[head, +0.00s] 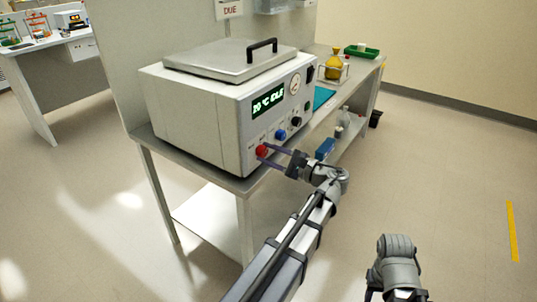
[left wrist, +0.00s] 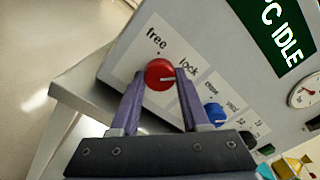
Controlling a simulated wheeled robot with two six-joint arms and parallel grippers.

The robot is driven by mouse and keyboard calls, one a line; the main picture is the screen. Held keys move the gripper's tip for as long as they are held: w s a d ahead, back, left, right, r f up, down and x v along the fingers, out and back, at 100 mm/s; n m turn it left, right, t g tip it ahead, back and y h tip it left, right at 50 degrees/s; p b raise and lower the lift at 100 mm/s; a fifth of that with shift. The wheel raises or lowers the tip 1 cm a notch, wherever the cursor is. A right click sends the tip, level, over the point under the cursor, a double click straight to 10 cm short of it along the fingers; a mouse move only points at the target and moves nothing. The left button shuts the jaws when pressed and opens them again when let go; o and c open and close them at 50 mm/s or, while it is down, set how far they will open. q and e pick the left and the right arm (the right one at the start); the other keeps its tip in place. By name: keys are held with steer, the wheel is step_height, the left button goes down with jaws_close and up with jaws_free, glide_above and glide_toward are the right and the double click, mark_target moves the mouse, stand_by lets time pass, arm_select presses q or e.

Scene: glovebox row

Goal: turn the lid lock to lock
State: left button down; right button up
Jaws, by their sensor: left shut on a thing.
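The lid lock is a red round knob (head: 261,151) at the lower left of the front panel of a grey lidded machine (head: 195,118). In the left wrist view the knob (left wrist: 157,70) sits between the labels "free" (left wrist: 156,39) and "lock" (left wrist: 188,66). Its white pointer line points right, toward the finger on the "lock" side. My left gripper (head: 265,154) is shut on the knob, one finger on each side. The finger beside "lock" hides part of the panel there. The machine's lid (head: 230,60) is down.
A blue knob (head: 281,134) and a black knob (head: 296,121) are right of the red one. The display (head: 268,101) reads "20 °C IDLE". A yellow flask (head: 333,68) and a green tray (head: 362,51) stand farther back. The floor in front is clear.

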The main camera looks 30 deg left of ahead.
stand_by(0.4)
arm_select(q)
steer(key=shift+c, duration=1.9)
jaws_free()
steer(key=d, duration=0.7)
steer(key=shift+s+d, duration=0.35)
steer(key=shift+d, duration=0.05)
